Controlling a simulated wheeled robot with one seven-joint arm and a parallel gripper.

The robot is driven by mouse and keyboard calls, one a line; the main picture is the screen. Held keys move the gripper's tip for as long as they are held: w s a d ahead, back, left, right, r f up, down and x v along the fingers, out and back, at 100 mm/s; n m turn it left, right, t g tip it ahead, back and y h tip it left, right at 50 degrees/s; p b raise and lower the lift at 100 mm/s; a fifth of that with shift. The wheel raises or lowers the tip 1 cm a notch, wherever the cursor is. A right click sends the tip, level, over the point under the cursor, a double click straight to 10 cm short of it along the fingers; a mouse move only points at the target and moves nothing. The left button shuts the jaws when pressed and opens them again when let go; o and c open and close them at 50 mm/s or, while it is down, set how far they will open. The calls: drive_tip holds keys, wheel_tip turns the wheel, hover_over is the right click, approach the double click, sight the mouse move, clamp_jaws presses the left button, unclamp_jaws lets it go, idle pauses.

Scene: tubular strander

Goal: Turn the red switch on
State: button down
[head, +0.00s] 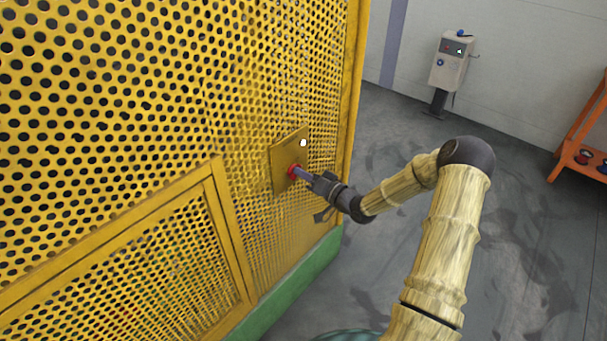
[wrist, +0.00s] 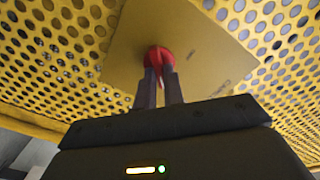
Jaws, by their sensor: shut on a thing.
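The red switch (head: 294,170) sits on a yellow plate (head: 282,155) fixed to the perforated yellow guard. In the wrist view the red switch (wrist: 159,60) has a round base and a raised grip, set on the plain plate (wrist: 190,25). My gripper (head: 303,174) reaches it from the right in the head view. In the wrist view the two dark fingers of my gripper (wrist: 160,75) are shut on the switch's grip, one on each side. The fingertips hide part of the switch. Small lettering on the plate is too blurred to read.
The perforated yellow guard (head: 130,90) fills the left, with a framed panel (head: 150,270) and a green base (head: 290,285) below. A grey control box (head: 450,68) on a post stands by the back wall. An orange rack (head: 580,130) is at the right edge. Floor between is clear.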

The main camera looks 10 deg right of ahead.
drive_tip(key=shift+f, duration=0.1)
drive_tip(key=c, duration=1.5)
unclamp_jaws()
drive_tip(key=b+v, duration=0.1)
drive_tip(key=v, duration=1.6)
drive_tip(key=shift+s, duration=0.2)
drive_tip(key=shift+w, duration=0.1)
